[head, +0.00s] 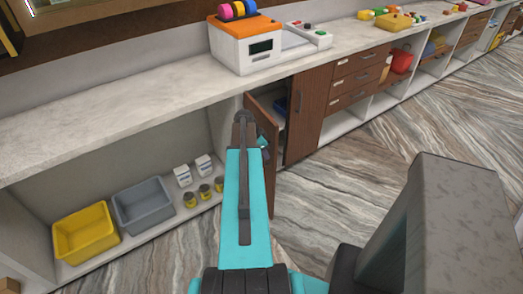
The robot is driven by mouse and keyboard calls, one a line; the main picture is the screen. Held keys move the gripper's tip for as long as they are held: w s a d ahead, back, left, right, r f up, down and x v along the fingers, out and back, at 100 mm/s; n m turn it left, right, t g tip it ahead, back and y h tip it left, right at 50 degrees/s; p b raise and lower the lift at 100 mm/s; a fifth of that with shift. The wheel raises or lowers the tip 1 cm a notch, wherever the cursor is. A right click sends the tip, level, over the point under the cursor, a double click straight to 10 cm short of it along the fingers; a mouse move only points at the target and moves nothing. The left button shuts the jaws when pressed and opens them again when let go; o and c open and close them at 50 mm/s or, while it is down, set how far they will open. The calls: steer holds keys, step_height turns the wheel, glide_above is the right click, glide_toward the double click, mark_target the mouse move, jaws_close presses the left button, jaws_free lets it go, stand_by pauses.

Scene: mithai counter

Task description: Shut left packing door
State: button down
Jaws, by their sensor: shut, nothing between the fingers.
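The left packing door (273,185) is a dark brown panel under the counter in the head view. It stands open, swung out from the cabinet, with its lower part reaching over the floor. My teal arm crosses in front of it and hides much of its left side. My gripper (263,142) is mostly hidden behind the arm end; only a small teal and dark part shows, close to the door. It is shut with nothing held. I cannot tell whether it touches the door.
The neighbouring brown door (308,110) is closed. A blue item (281,105) is inside the open cabinet. A white and orange machine (245,47) stands on the counter (120,95). A yellow bin (86,232) and a grey bin (144,205) sit on the lower left shelf. The floor (350,190) right of the door is clear.

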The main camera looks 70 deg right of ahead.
steer(key=shift+s+d, duration=0.65)
steer(key=shift+d, duration=0.2)
